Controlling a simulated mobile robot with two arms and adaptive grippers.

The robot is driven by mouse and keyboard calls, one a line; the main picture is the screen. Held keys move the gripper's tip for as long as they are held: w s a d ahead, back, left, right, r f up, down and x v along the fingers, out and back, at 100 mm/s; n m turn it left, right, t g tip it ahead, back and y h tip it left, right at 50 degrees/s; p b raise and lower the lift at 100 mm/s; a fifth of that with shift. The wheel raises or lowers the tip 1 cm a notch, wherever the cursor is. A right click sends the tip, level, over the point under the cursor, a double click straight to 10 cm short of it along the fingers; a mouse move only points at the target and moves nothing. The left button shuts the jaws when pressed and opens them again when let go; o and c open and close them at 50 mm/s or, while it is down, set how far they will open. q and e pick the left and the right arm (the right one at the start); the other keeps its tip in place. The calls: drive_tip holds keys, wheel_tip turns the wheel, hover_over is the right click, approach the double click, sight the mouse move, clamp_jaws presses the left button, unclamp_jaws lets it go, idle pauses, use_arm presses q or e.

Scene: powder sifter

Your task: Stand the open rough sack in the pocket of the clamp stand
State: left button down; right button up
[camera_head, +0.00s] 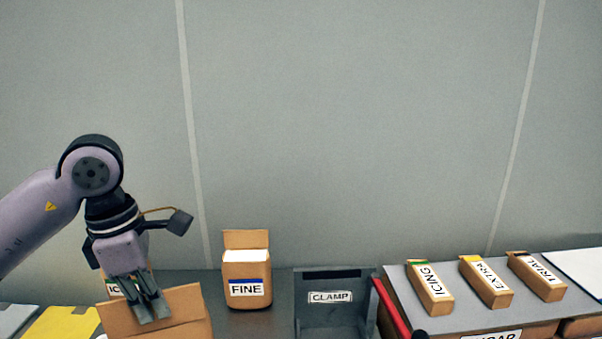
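The clamp stand (331,297) is a dark grey box with a CLAMP label, at the bottom centre. No sack shows in its pocket, but the picture's lower edge cuts it off. A brown open sack (185,304) with raised flaps is at the bottom left; its front is out of view, so I cannot read whether it is the rough one. My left gripper (150,307) points down at this sack, its fingers close together against the flap. I cannot tell whether they grip it. My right gripper is not in view.
An open sack labelled FINE (247,272) stands left of the clamp stand. A red lever (391,307) is at the stand's right. Packs labelled ICING (429,287), EXTRA (486,282) and TRIAL (537,277) lie on a grey surface at right.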

use_arm(q)
drive_tip(key=shift+w+d+f+m, duration=0.15)
drive_tip(key=shift+w+f+m, duration=0.05)
drive_tip(key=shift+f+m, duration=0.55)
drive_tip(key=shift+s+d+f+m, duration=0.15)
drive_tip(key=shift+s+f+m, duration=0.05)
drive_tip(key=shift+f+m, duration=0.55)
drive_tip(key=s+d+f+m+b, duration=0.1)
drive_tip(key=s+f+m, duration=0.1)
drive_tip(key=f+m, duration=0.3)
drive_tip(key=s+d+f+m+g+b, duration=0.1)
drive_tip(key=s+f+m, duration=0.2)
drive_tip(key=f+m, duration=0.3)
drive_tip(key=s+d+f+m+g+y+b, duration=0.1)
drive_tip(key=s+f+m, duration=0.2)
drive_tip(key=f+m, duration=0.3)
drive_tip(key=shift+s+f+m, duration=0.25)
drive_tip(key=shift+m, duration=0.95)
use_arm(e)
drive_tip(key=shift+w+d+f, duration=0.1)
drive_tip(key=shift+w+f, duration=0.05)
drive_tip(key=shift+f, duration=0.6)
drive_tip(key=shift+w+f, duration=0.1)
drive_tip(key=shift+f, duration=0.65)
use_arm(q)
drive_tip(key=shift+a, duration=0.1)
